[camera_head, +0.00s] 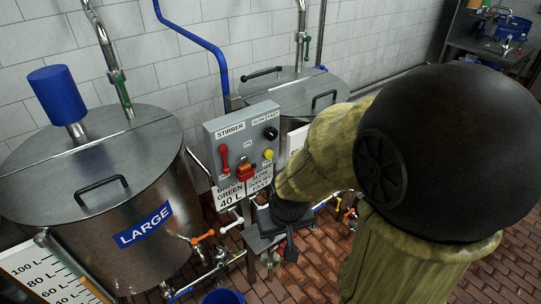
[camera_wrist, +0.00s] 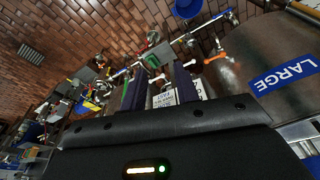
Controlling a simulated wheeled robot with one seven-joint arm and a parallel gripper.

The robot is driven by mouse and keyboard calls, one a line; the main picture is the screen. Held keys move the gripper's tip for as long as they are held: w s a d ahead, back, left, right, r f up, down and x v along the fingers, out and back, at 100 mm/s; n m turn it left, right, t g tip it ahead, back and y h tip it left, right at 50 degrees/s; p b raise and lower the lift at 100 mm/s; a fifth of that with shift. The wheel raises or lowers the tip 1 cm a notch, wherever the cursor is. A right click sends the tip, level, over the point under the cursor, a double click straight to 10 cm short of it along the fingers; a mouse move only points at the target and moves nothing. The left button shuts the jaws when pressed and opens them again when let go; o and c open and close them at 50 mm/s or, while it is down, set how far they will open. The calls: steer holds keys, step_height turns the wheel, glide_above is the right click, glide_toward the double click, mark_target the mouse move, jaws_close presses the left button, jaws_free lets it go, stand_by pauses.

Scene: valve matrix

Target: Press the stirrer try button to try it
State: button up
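The grey stirrer control box (camera_head: 225,133) stands between the two tanks, labelled STIRRER. On its face are a red lever (camera_head: 224,158), a black knob (camera_head: 271,133) under SLOW and FAST, a round yellow button (camera_head: 268,154) and an orange-red switch (camera_head: 245,172). I cannot read which one is marked as the try button. My gripper (camera_head: 290,248) hangs below and to the right of the box's face, apart from the yellow button. In the wrist view my gripper (camera_wrist: 160,85) has its two dark fingers apart with nothing between them. The box's controls cannot be made out there.
A large steel tank (camera_head: 60,190) labelled LARGE stands left, with a blue motor on its lid. A second tank (camera_head: 325,90) stands behind the box. Pipes with orange and white valve handles (camera_head: 203,237) run below. The brick floor (camera_head: 500,265) is clear at right.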

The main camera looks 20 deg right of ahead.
jaws_close()
stand_by(1.4)
